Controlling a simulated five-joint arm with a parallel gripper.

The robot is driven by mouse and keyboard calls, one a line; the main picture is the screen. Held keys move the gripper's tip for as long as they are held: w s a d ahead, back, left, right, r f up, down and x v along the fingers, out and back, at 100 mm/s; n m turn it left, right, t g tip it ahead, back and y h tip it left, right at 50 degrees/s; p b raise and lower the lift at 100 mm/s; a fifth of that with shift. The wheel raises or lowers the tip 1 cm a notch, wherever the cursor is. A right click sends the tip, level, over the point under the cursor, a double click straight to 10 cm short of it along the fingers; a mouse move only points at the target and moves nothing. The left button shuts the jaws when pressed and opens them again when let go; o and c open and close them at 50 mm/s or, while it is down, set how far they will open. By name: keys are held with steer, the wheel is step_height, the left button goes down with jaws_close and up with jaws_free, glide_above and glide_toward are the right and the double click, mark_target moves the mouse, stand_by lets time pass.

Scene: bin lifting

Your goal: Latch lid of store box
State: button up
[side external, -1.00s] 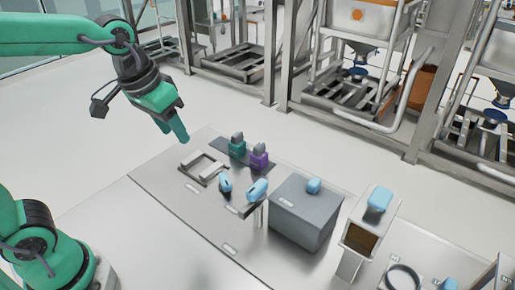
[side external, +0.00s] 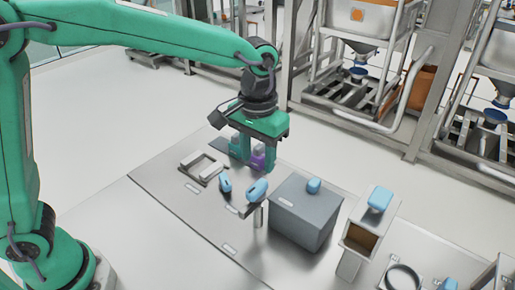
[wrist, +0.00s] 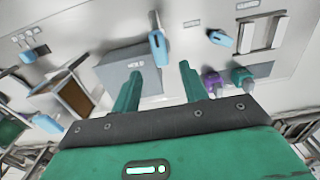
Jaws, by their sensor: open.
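A grey box (side external: 303,218) with a closed top stands right of the middle of the bench, with a small blue handle (side external: 313,185) on top. I cannot tell whether it is the store box or whether its lid is latched. In the wrist view the grey box (wrist: 115,76) carries a label on its side. A second box (side external: 352,262), with a brown interior showing, stands further right and has a blue part (side external: 380,198) on its top. My gripper (side external: 254,160) is open and empty, pointing down above the back of the bench, left of the grey box.
Two blue-handled pieces (side external: 225,185) (side external: 257,190) stand left of the grey box. A purple piece (side external: 258,160) and a green piece (wrist: 240,77) stand behind them, partly hidden by my fingers in the side view. A metal frame (side external: 192,160) lies left. The bench front (side external: 185,230) is clear.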

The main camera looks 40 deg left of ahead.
mark_target(258, 184)
steer(key=shift+f, duration=0.15)
steer(key=shift+f, duration=3.8)
steer(key=shift+c, duration=0.4)
jaws_close()
